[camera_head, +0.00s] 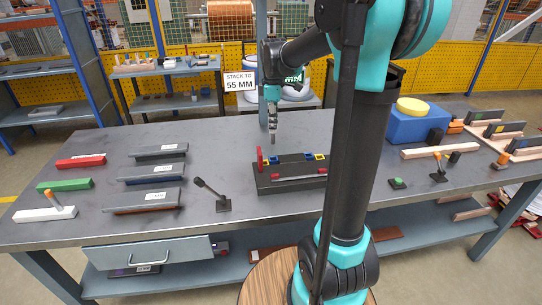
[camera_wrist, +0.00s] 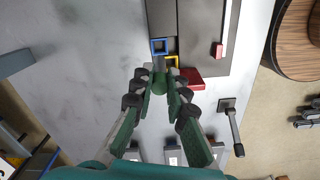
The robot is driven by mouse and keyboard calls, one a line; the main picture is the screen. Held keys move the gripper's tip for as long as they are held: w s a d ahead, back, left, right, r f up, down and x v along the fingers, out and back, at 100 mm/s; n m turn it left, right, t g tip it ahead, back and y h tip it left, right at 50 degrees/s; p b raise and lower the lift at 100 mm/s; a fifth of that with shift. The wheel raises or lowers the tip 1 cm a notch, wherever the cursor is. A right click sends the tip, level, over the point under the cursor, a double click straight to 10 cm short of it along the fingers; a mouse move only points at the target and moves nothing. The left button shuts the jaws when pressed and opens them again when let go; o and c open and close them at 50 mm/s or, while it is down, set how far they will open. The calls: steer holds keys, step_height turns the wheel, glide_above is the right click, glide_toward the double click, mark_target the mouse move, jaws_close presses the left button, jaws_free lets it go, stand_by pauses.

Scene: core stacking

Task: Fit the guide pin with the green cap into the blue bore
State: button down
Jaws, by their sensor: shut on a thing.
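The guide pin shows a green cap (camera_wrist: 160,84) and a grey shaft (camera_wrist: 159,64) in the wrist view. My gripper (camera_wrist: 161,97) is shut on it at the cap. In the head view my gripper (camera_head: 272,115) points down over the left end of the dark fixture (camera_head: 290,185), and the pin hangs roughly upright above it. The square blue bore (camera_wrist: 159,46) lies just beyond the shaft's far end in the wrist view. A yellow square bore (camera_wrist: 173,62) lies beside the shaft. The head view shows the pin's lower end apart from the fixture.
A red block (camera_wrist: 192,78) stands at the fixture's left end, close to the bores. A black lever on a base (camera_head: 222,203) stands left of the fixture. A blue box (camera_head: 405,125) stands to the right. The tabletop behind the fixture is mostly clear.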

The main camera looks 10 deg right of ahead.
mark_target(273, 143)
step_height(273, 143, down, 10)
steer(key=shift+w+r, duration=0.1)
steer(key=c, duration=1.5)
jaws_free()
steer(key=shift+r, duration=0.1)
step_height(273, 143, up, 12)
steer(key=shift+f, duration=0.1)
